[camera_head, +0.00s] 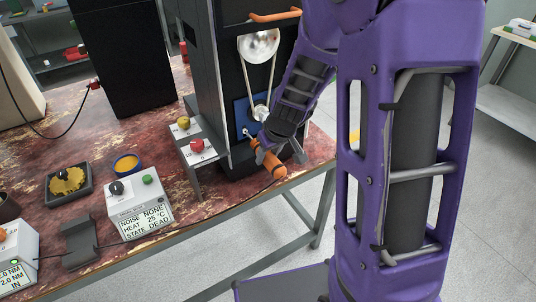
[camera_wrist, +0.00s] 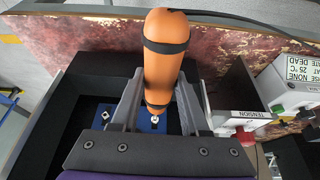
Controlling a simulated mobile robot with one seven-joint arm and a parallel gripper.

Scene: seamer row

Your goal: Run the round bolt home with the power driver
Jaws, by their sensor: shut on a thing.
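My gripper (camera_head: 281,156) is shut on the orange power driver (camera_head: 271,165), which has black bands; it also shows in the wrist view (camera_wrist: 166,65). The driver is held in front of the tall black machine, its thin tip pointing toward a blue plate (camera_head: 241,112). In the wrist view the blue plate (camera_wrist: 130,122) carries small pale bolt heads, one at the left (camera_wrist: 105,115) and one near the driver's end (camera_wrist: 155,121). I cannot tell which bolt is round, nor whether the tip touches one.
A belt runs over a large pulley (camera_head: 259,45) above the plate. A bracket with a red knob (camera_head: 196,146) and a yellow knob (camera_head: 183,123) stands left of my gripper. A readout box (camera_head: 140,200) reads NOISE NONE, HEAT 25 °C, STATE DEAD. An orange handle (camera_head: 274,15) juts out above.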

